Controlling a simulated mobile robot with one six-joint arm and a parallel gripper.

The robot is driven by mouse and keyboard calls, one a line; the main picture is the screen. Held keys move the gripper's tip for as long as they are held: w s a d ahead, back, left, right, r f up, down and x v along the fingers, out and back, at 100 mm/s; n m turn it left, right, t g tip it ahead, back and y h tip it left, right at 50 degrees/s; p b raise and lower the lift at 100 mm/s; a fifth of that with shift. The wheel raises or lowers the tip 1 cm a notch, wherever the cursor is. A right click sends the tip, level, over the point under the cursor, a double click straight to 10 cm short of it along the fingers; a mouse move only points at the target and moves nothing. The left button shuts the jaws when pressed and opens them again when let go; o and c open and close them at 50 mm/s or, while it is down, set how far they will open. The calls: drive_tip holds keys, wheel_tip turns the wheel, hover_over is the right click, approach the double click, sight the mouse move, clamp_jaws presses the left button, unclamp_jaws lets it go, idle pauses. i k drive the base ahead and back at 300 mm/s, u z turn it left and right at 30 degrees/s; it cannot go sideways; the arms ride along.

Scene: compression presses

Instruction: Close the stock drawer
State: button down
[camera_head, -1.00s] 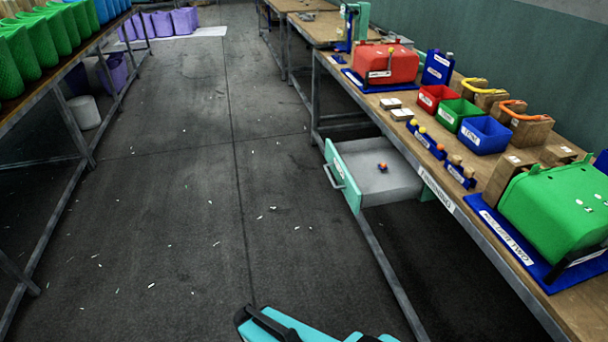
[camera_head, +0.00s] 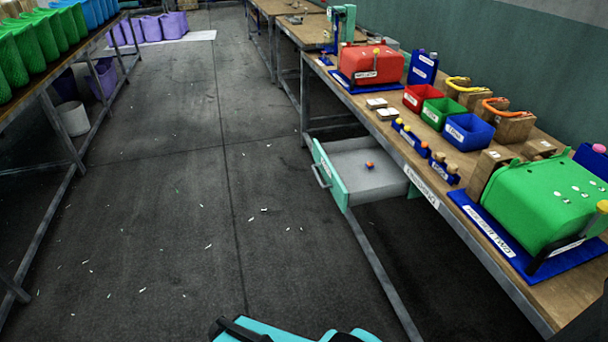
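The stock drawer (camera_head: 331,177) is pulled out from under the right-hand workbench. It has a teal front with a grey bar handle (camera_head: 321,176) and a grey tray. A small orange and blue object (camera_head: 370,165) lies on the drawer's floor. Part of my own teal and black body shows at the bottom edge, well in front of the drawer. My gripper is not in view, and nothing touches the drawer.
The workbench (camera_head: 468,237) carries a red machine (camera_head: 371,63), a green machine (camera_head: 545,205), and red, green and blue bins (camera_head: 469,132). A rack of green bins stands at the left. The floor aisle (camera_head: 180,190) between is open, with small white scraps.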

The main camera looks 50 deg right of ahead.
sight(341, 165)
drive_tip(key=z, duration=0.05)
drive_tip(key=i, duration=1)
drive_tip(key=u, duration=0.05)
